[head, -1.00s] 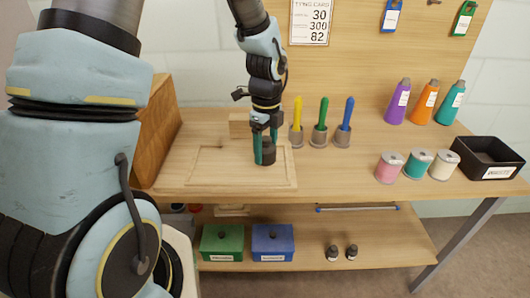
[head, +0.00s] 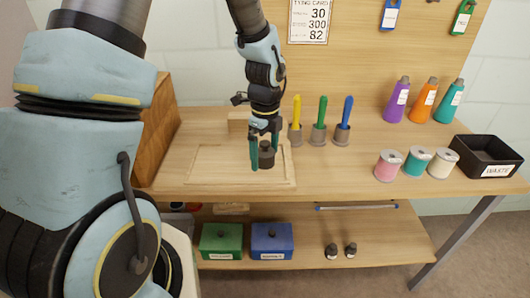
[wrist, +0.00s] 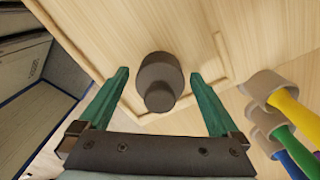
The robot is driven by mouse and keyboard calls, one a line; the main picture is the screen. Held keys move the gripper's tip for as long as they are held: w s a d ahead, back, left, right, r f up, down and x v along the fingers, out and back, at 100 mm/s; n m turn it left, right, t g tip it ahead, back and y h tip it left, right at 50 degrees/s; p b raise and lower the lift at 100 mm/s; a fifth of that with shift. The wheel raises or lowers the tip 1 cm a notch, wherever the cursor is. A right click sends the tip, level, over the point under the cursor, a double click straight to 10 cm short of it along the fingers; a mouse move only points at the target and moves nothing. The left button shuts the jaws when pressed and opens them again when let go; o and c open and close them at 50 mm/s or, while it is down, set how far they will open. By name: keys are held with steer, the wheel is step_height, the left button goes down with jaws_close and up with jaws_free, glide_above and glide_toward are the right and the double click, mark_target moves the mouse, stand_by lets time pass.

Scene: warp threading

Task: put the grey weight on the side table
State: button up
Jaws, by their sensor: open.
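The grey weight (head: 266,157) is a dark grey cylinder with a narrower knob. It stands near the front of a framed wooden board on the bench, and it also shows in the wrist view (wrist: 159,80). My gripper (head: 265,165) is at the weight, with its green fingers apart. In the wrist view the open fingers (wrist: 166,80) lie left and right of the weight, with a gap on each side. I cannot pick out the side table for certain in these frames.
Three colored tools in grey cups (head: 320,138) stand right of my gripper. Thread spools (head: 417,163), cones (head: 424,100) and a black waste bin (head: 486,157) are farther right. A green box (head: 221,242), a blue box (head: 272,243) and two small dark weights (head: 341,251) are on the lower shelf.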

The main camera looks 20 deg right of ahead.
mark_target(265, 142)
step_height(265, 142, up, 12)
steer(key=shift+r, duration=0.15)
steer(key=s+a+f+n+t, duration=0.1)
steer(key=s+a+n, duration=0.1)
steer(key=a+n, duration=2.3)
steer(key=n, duration=0.2)
steer(key=shift+f+n+t, duration=0.3)
steer(key=shift+f+n, duration=0.1)
